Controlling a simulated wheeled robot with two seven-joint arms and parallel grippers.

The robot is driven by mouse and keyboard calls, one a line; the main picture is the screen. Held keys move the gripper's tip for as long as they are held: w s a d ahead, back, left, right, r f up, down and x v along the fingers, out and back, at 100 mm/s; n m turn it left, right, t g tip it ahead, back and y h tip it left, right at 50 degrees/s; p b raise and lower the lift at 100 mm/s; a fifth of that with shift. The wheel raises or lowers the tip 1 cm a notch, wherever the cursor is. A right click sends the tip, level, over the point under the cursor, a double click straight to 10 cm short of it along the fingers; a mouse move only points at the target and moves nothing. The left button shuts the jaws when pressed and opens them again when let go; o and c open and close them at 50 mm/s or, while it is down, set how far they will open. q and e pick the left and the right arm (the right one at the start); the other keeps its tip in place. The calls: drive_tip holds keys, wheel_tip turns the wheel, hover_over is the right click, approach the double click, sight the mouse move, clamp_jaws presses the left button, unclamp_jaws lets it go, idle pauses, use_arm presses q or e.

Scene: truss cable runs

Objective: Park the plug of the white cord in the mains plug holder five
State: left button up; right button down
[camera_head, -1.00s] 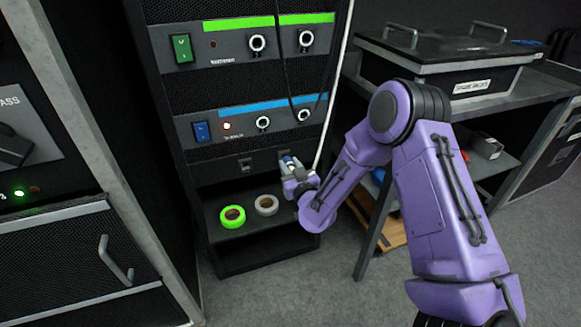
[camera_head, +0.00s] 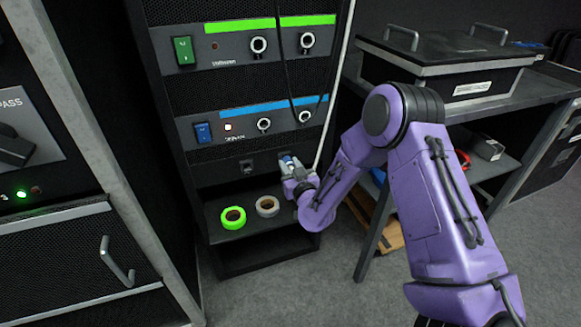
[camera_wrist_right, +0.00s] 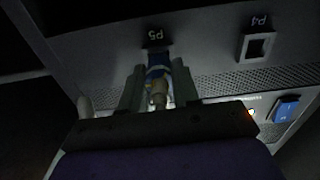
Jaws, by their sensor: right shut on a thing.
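My right gripper (camera_head: 291,170) is at the lower right of the rack's front. It is shut on a blue plug (camera_head: 286,159). In the right wrist view the plug (camera_wrist_right: 158,68) lies between the two fingers (camera_wrist_right: 157,90), its front end at the holder marked P5 (camera_wrist_right: 155,40). How deep it sits in the holder cannot be told. The white cord (camera_head: 334,95) hangs down the rack's right edge towards the gripper; its join to the plug is hidden. My left gripper is not in view.
The holder marked P4 (camera_wrist_right: 257,46) is beside P5 and looks empty. A green tape roll (camera_head: 233,217) and a grey tape roll (camera_head: 267,206) lie on the shelf below. Black cords hang in front of the panels. A bench (camera_head: 515,103) with a black case (camera_head: 450,70) stands at right.

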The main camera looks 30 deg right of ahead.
drive_tip(key=shift+w+d, duration=0.1)
drive_tip(key=shift+w, duration=0.25)
drive_tip(key=c, duration=0.7)
unclamp_jaws()
drive_tip(key=shift+c, duration=0.2)
drive_tip(key=shift+s, duration=0.1)
drive_tip(key=shift+p+v, duration=0.4)
drive_tip(key=shift+v, duration=1.65)
drive_tip(key=shift+s, duration=0.4)
